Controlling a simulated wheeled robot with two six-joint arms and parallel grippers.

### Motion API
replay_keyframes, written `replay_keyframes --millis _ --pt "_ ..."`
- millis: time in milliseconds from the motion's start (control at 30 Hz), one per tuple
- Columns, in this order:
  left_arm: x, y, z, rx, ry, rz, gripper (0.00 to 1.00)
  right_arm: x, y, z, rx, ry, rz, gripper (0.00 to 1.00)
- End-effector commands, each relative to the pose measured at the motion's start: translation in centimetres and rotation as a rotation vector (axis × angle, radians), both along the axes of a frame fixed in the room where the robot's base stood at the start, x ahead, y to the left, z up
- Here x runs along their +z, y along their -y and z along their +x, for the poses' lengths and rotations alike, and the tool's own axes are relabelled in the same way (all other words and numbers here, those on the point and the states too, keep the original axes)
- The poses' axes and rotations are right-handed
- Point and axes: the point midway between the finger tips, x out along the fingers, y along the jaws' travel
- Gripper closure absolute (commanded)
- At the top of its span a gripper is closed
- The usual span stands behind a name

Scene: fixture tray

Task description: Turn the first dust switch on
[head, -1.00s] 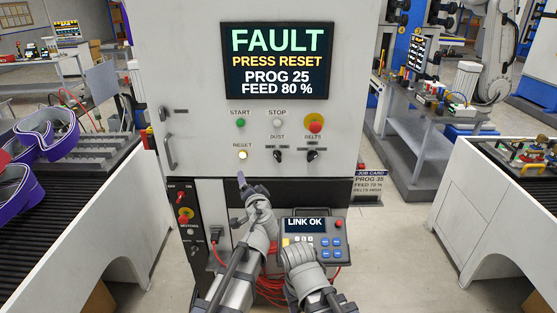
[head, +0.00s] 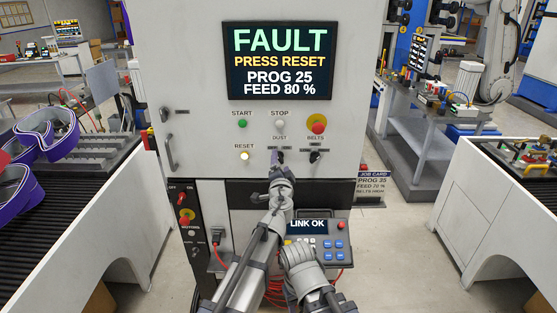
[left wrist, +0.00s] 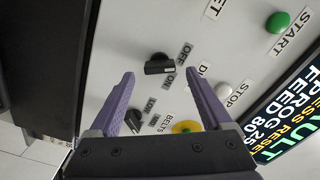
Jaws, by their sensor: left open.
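The dust switch (left wrist: 157,65) is a black rotary knob with OFF and ON labels on the pale cabinet face. In the left wrist view it shows between my left gripper's purple fingertips (left wrist: 159,76); I cannot tell which label it points to. In the head view my left gripper (head: 278,160) is in front of the dust switch and mostly hides it. The left gripper is open, and contact with the knob is not clear. My right arm's wrist shows low in front of the pendant; its jaws are not visible.
The belts switch (head: 314,156) is just right, with the red-topped belts button (head: 317,124) above. The lit reset button (head: 244,156) is left. The stop button (head: 280,123) is above. The screen (head: 280,61) reads FAULT, PRESS RESET. A pendant (head: 317,241) sits below.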

Motion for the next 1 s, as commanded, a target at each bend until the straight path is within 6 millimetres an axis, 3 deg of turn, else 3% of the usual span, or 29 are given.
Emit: replay_keyframes --millis 133,433,1000 --pt "0.0 0.4 1.8 -0.002 0.0 0.0 0.18 0.0 0.0 0.0 0.0 0.0 0.0 0.5" --pt "0.0 0.5 2.0 -0.003 -0.001 0.0 0.18 0.0 0.0 0.0 0.0 0.0 0.0 0.5" --pt "0.0 0.5 1.9 -0.004 0.0 0.0 0.8 0.0 0.0 0.0 0.0 0.0 0.0 0.5"
